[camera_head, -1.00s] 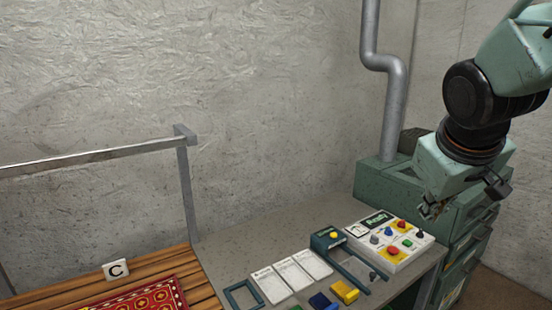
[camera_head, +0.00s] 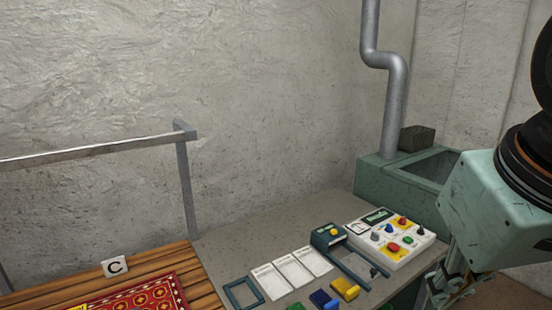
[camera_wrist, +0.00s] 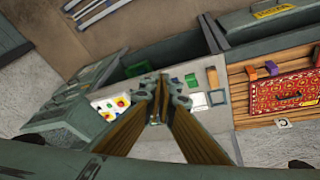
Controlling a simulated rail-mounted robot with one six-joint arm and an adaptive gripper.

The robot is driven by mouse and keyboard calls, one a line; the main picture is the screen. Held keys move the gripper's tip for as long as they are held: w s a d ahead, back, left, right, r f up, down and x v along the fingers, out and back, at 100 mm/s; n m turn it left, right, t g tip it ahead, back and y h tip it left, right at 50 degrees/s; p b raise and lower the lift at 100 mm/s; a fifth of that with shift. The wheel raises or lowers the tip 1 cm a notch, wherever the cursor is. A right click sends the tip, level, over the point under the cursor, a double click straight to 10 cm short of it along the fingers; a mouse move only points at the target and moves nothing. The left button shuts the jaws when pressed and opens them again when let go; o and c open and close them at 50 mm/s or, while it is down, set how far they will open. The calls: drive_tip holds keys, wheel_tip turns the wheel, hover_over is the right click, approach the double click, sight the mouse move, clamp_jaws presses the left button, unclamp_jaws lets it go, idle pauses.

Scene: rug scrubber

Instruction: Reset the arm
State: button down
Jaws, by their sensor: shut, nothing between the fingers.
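My gripper (camera_head: 446,286) is at the lower right of the head view, beside the grey worktable's right end and partly cut off by the frame edge. In the wrist view my gripper (camera_wrist: 158,88) points down over the scene, its fingers together and empty. It is apart from the white control box (camera_head: 390,240), which has coloured knobs and a small display. The control box also shows in the wrist view (camera_wrist: 108,106), left of the fingers.
The worktable (camera_head: 240,243) holds white cards (camera_head: 293,270), a yellow block (camera_head: 345,288) and a blue block (camera_head: 323,300). A red patterned rug (camera_head: 135,298) lies on wooden slats at left. A green cabinet (camera_head: 395,185) with a grey pipe (camera_head: 393,110) stands behind.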

drive_tip(key=s+a+f, duration=0.1)
drive_tip(key=s+a, duration=0.1)
drive_tip(key=s, duration=0.4)
drive_tip(key=shift+a+y, duration=0.4)
